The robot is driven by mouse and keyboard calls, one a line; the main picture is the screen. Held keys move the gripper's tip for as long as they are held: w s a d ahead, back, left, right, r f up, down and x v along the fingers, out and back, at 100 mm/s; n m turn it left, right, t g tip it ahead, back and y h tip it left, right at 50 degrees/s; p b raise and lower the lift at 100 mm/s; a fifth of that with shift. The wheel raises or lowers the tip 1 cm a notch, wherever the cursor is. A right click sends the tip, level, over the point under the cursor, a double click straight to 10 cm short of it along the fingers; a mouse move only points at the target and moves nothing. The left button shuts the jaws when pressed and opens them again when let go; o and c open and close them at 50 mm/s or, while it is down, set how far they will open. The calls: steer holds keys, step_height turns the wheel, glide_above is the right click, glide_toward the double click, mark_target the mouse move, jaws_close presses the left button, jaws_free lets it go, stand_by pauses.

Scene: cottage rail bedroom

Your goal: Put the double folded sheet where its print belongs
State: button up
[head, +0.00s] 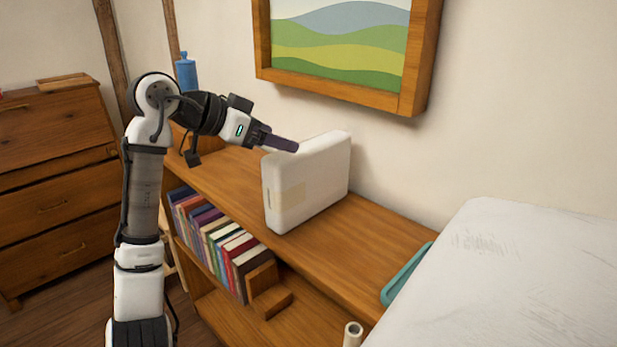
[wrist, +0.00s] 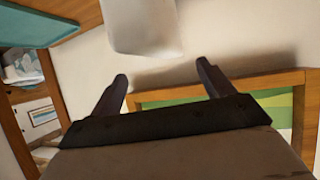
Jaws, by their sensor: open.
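A white, round-edged block (head: 310,182), which looks like the folded sheet, stands upright on the wooden shelf top. A faint beige patch (head: 291,197) shows on its side; I cannot read any print on it. My gripper (head: 284,144) is at the block's upper left edge in the head view; I cannot tell whether it touches. In the wrist view my gripper (wrist: 162,72) has its two fingers apart with nothing between them. A white block end (wrist: 143,25) lies beyond the fingertips there.
A framed landscape (head: 420,60) hangs above. A teal item (head: 403,276) lies beside a white, bed-like surface (head: 520,270). A blue bottle (head: 186,70) stands at the back. In the wrist view, a small landscape card (wrist: 42,116) shows by cloths (wrist: 25,68).

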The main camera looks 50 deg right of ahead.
mark_target(306, 145)
steer(key=p+x, duration=0.1)
steer(key=x, duration=0.6)
steer(key=shift+d+p, duration=0.4)
steer(key=shift+d, duration=0.05)
jaws_close()
